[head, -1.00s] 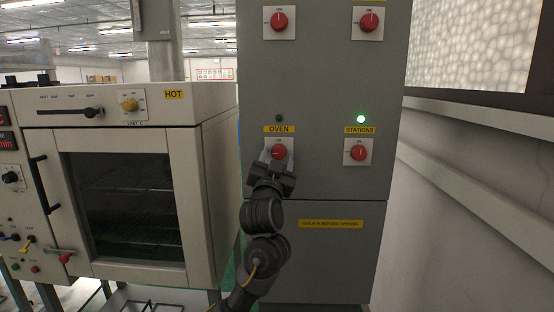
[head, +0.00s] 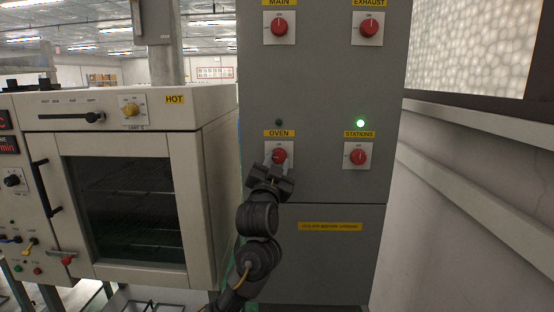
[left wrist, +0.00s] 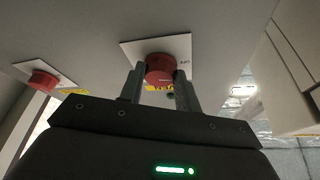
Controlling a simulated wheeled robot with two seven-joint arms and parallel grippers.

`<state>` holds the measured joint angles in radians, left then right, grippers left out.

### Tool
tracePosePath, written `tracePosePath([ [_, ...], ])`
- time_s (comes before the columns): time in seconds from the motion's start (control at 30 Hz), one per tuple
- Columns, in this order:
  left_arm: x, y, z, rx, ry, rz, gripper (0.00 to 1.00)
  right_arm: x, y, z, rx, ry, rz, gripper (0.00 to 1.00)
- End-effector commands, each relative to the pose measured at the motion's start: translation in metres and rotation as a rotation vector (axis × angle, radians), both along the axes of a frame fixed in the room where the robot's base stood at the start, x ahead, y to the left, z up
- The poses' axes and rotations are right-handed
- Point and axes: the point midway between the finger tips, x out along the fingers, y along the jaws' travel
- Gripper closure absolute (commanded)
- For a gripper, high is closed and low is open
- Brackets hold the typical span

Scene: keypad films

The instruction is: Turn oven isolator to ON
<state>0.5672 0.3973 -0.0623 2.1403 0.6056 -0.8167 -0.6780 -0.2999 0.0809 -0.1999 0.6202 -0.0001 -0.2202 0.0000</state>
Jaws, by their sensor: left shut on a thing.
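The oven isolator (head: 280,155) is a red rotary knob on a white plate, under the yellow OVEN label (head: 279,134) on the grey cabinet. The small lamp (head: 279,123) above that label is dark. My left gripper (head: 272,164) reaches up to the knob from below. In the left wrist view the two fingers (left wrist: 161,88) stand on either side of the red knob (left wrist: 159,68), shut on it. The knob's pointer is too small and partly covered to read. My right gripper is not in view.
The STATIONS knob (head: 357,156) is to the right, with a lit green lamp (head: 360,123) above it. The MAIN (head: 280,28) and EXHAUST (head: 370,28) knobs are higher up. A cream oven (head: 130,190) stands close on the left.

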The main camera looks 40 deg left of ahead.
Motion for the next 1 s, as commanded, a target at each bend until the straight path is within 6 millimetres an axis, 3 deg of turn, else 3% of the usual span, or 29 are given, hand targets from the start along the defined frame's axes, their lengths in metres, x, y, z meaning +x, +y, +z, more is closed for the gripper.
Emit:
tracePosePath([
  [0.03,0.000,0.001,0.005,0.030,0.027,0.002,0.90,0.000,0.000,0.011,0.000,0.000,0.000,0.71],
  [0.4,-0.002,0.004,0.009,0.302,0.232,0.002,0.90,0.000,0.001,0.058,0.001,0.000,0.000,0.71],
  [1.0,-0.004,0.005,0.014,0.756,0.574,0.002,0.90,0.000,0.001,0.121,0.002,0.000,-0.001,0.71],
])
